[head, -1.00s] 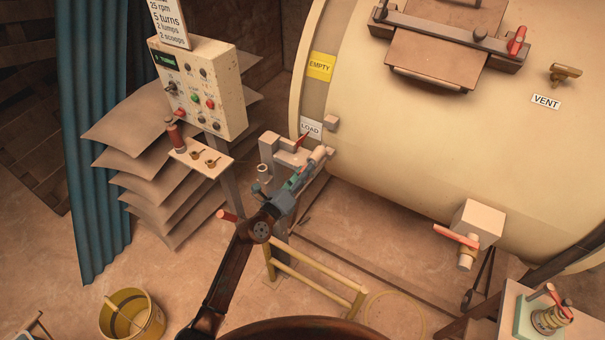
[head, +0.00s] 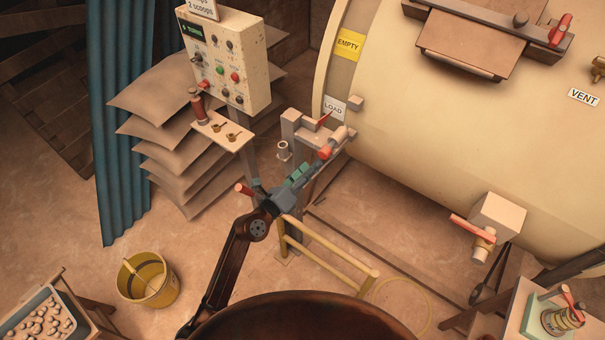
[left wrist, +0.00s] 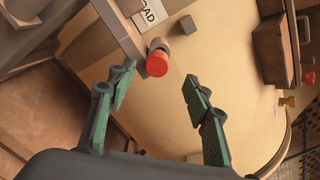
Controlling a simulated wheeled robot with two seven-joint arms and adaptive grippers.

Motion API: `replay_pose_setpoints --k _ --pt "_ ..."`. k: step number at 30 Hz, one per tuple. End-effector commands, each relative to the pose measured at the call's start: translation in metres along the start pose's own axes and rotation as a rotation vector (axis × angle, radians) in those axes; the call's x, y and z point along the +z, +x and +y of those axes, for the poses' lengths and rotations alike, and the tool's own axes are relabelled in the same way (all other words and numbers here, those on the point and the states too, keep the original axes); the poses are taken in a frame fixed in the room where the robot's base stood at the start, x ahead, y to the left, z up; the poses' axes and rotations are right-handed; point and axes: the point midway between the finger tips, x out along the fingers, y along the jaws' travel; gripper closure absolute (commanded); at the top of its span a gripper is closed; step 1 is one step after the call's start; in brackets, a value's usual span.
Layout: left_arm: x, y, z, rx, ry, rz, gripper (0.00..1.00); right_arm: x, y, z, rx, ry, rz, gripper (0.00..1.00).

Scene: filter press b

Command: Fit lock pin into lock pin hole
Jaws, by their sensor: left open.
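The lock pin looks to be the pale cylinder with a red end (head: 325,153) at the end of the grey bracket (head: 297,124), below the LOAD label. In the left wrist view its round red end (left wrist: 157,64) faces me, with the pale part behind. The lock pin hole itself is hidden; I cannot tell how deep the pin sits. My left gripper (head: 300,175) is open, with its green-padded fingers apart and pointing at the red end. In the left wrist view the fingers (left wrist: 159,73) are spread with nothing between them. My right gripper is not in view.
The large cream drum (head: 425,145) fills the right side. A control box (head: 228,60) with a small shelf stands to the left. A yellow rail (head: 325,252) is beside my left arm. A yellow bucket (head: 160,292) is on the floor at the lower left.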

Motion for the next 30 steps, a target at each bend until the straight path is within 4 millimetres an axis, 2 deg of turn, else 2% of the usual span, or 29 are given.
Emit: replay_pose_setpoints --k 3,7,17,21,23,26,29,30 --pt "0.000 -0.019 0.000 0.000 0.000 0.000 0.54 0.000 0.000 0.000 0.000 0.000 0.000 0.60" --pt "0.001 -0.031 0.000 0.000 0.001 -0.001 0.54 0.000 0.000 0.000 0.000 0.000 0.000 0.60" --pt "0.000 -0.035 -0.001 -0.001 0.000 0.000 0.54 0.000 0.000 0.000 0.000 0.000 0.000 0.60" --pt "-0.002 -0.035 0.004 0.004 -0.019 0.001 0.61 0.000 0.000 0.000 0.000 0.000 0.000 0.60" --pt "-0.006 -0.036 0.015 0.013 -0.065 0.002 0.66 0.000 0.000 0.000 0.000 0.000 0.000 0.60" --pt "-0.019 -0.041 0.049 0.045 -0.213 -0.002 0.72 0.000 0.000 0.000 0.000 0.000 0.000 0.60" --pt "-0.037 -0.053 0.102 0.105 -0.426 -0.026 0.79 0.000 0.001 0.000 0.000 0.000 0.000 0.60" --pt "-0.046 -0.059 0.126 0.135 -0.516 -0.040 0.82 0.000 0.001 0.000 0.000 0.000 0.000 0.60"
